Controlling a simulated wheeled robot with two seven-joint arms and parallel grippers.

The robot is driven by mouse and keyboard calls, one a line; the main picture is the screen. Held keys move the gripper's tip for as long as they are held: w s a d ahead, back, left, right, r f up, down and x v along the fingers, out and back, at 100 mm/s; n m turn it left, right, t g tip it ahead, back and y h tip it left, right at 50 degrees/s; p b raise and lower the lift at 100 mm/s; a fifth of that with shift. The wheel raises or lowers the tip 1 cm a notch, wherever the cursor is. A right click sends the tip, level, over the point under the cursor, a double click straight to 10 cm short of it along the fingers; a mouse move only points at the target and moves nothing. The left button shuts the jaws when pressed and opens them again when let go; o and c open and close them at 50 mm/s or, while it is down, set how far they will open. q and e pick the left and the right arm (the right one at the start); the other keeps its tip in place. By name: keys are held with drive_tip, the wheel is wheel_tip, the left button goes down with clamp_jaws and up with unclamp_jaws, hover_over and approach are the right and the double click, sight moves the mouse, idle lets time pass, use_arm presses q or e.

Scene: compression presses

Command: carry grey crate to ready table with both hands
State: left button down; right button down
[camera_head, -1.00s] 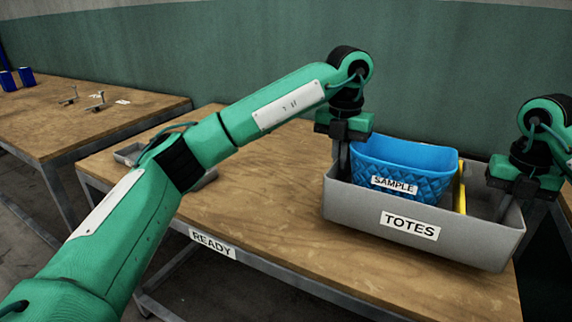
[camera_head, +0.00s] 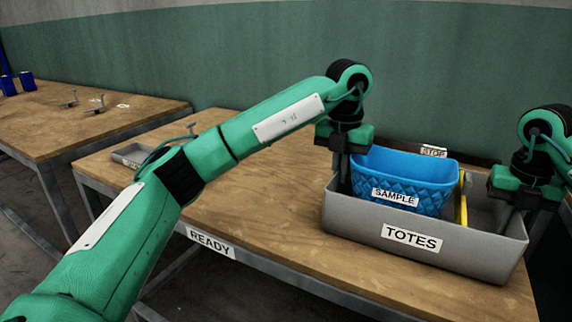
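The grey crate (camera_head: 360,221), labelled TOTES, is level over the right part of the ready table (camera_head: 270,215), which has a READY label on its front edge. Whether its underside touches the tabletop is hard to tell. A blue basket (camera_head: 432,197) marked SAMPLE and a yellow item (camera_head: 462,200) are inside it. My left gripper (camera_head: 345,178) is at the crate's left end wall, seemingly shut on it, beside the basket. My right gripper (camera_head: 508,214) is at the right end wall, seemingly shut on it. The fingertips are partly hidden.
A small grey tray (camera_head: 130,158) lies at the table's left end, partly behind my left arm. A STOP label (camera_head: 433,151) shows behind the basket. The table's middle is clear.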

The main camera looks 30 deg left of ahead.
use_arm(q)
drive_tip(key=c, duration=1.6)
unclamp_jaws()
drive_tip(key=shift+a+f, duration=0.2)
drive_tip(key=shift+f, duration=0.2)
use_arm(e)
drive_tip(key=c, duration=1.6)
unclamp_jaws()
drive_tip(key=shift+a+f, duration=0.1)
drive_tip(key=shift+f, duration=0.55)
use_arm(q)
drive_tip(key=shift+s, duration=0.1)
use_arm(e)
drive_tip(key=shift+s, duration=0.1)
use_arm(q)
drive_tip(key=shift+d, duration=0.1)
use_arm(e)
drive_tip(key=shift+f, duration=0.1)
drive_tip(key=shift+a, duration=0.1)
wheel_tip(320, 180, up, 8)
drive_tip(key=shift+r, duration=0.55)
use_arm(q)
wheel_tip(320, 180, up, 8)
drive_tip(key=shift+r, duration=0.2)
use_arm(e)
drive_tip(key=shift+s+r, duration=0.1)
drive_tip(key=shift+r, duration=0.2)
use_arm(q)
drive_tip(key=shift+r, duration=0.1)
